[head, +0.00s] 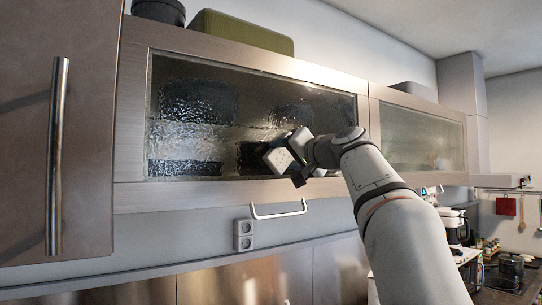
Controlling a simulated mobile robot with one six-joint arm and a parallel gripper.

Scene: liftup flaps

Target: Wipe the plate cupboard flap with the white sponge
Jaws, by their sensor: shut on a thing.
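A wide cupboard flap (330,78) with a light metallic-looking frame and rippled glass fills the middle of the head view. It is closed, with dark stacked shapes blurred behind the glass. I cannot tell whether those are plates. A handle (279,214) hangs below its lower edge. My gripper (291,160) is in front of the lower right part of the glass. It is shut on a small whitish block, which looks like the white sponge (279,158). The sponge is tilted and close to the glass; I cannot tell whether it touches. The gripper partly hides it.
A second glass flap (424,138) is closed on the right. A tall door with a bar handle (57,155) stands close on the left. A green box (240,33) and a dark pot (158,11) sit on top. Wall sockets (243,235) are below.

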